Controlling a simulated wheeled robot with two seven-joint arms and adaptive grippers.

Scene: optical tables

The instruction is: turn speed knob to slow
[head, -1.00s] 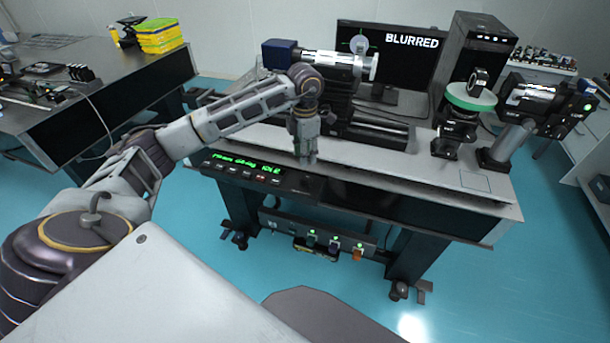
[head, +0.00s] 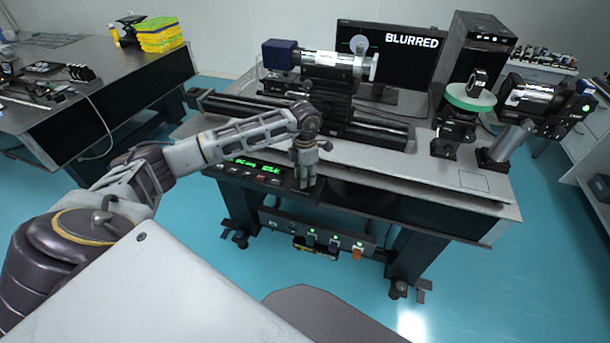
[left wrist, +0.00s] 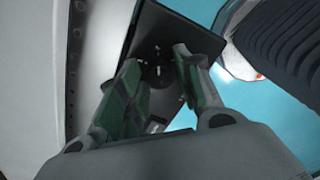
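The black control box (head: 240,172) with a green display sits at the front edge of the optical table, and my left forearm hides part of it. The display text is too small to read surely. My left gripper (head: 304,184) points down over the right end of this box. In the left wrist view my gripper (left wrist: 156,62) has its two green-sided fingers apart above the black panel (left wrist: 150,28). A dark round knob (left wrist: 160,71) shows between the fingers; its pointer and any contact cannot be made out. My right gripper is not in view.
The optical table (head: 360,163) carries a lens tube (head: 335,66), a green-ringed mount (head: 470,98) and a camera (head: 540,98). A monitor (head: 410,65) reads BLURRED. A power strip (head: 320,240) hangs below. The tabletop's front right is mostly clear.

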